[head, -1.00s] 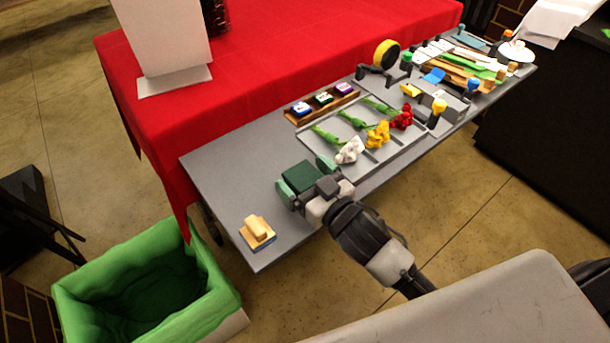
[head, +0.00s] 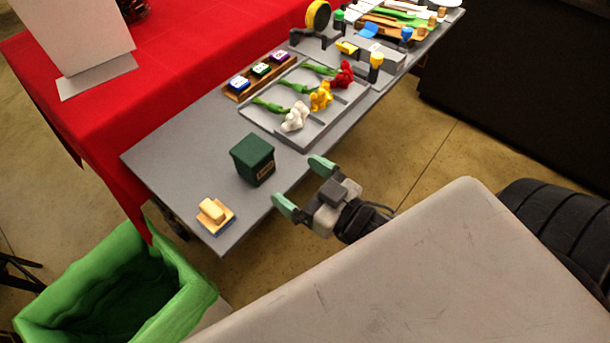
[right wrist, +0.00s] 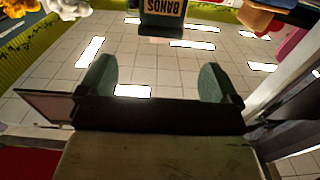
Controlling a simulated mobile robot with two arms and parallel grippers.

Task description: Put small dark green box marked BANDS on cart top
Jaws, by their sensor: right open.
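The small dark green box (head: 253,160) stands upright on the near left part of the grey top (head: 185,155), which looks like the cart top. In the right wrist view the box (right wrist: 161,14) is at the top edge, cut off, its BANDS label upside down. My right gripper (head: 301,186) is open and empty, with green finger pads. It is to the right of the box, clear of it and past the near edge of the grey top. Its two fingers (right wrist: 158,82) are spread with nothing between them. My left gripper is not in view.
A tray of flowers (head: 318,132) and a wooden rack (head: 233,95) lie behind the box. A green-lined bin (head: 190,290) stands below left. A red-covered table (head: 190,60) adjoins the far side.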

